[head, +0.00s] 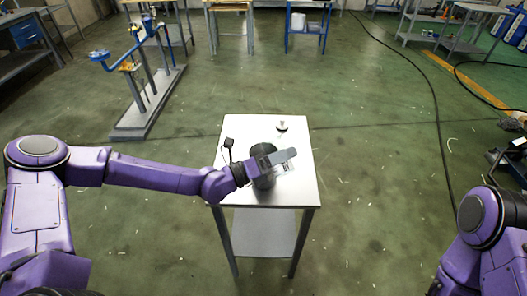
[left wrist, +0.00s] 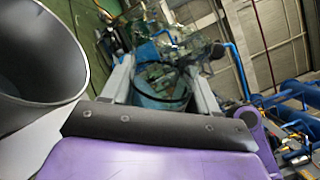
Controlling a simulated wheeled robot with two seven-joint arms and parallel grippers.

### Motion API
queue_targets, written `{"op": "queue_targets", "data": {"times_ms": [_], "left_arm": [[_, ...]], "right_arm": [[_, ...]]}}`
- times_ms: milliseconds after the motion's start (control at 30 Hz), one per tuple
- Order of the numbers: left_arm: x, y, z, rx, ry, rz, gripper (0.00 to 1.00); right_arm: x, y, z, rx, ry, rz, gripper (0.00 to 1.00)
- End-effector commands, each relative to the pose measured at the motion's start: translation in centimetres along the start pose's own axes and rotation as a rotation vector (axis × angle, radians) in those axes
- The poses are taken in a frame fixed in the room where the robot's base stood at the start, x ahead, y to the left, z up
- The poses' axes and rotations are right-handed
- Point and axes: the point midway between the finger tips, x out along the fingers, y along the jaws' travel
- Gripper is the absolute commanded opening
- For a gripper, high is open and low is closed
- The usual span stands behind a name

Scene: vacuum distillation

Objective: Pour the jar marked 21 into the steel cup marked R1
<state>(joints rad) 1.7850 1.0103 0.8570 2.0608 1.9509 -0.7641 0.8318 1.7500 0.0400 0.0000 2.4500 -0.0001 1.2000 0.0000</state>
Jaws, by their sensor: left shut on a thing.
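My left gripper (head: 284,156) reaches in over the small steel table. In the left wrist view its two pale fingers (left wrist: 160,90) are closed on a clear, glassy jar (left wrist: 163,88) with a bluish tint. No mark on the jar can be read. A dark grey cup (head: 264,181) stands on the table just below and beside the gripper, partly covered by it. It also shows large at the left of the left wrist view (left wrist: 38,50), with its open mouth close beside the gripper. No R1 mark is visible. My right gripper is out of view.
The small steel table (head: 303,190) has bare room at its right and front. A small clear item with a dark base (head: 282,126) stands near its back. A small black piece (head: 229,143) is at the table's left edge. A black cable crosses the floor at right.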

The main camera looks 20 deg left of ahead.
Motion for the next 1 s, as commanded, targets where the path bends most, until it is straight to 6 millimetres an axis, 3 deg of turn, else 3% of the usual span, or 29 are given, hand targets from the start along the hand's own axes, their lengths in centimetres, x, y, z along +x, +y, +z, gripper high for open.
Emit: {"op": "queue_targets", "data": {"times_ms": [1000], "left_arm": [[-0.02,0.26,-0.29,-0.136,-0.018,0.0,0.25]], "right_arm": [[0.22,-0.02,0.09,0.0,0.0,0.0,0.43]]}}
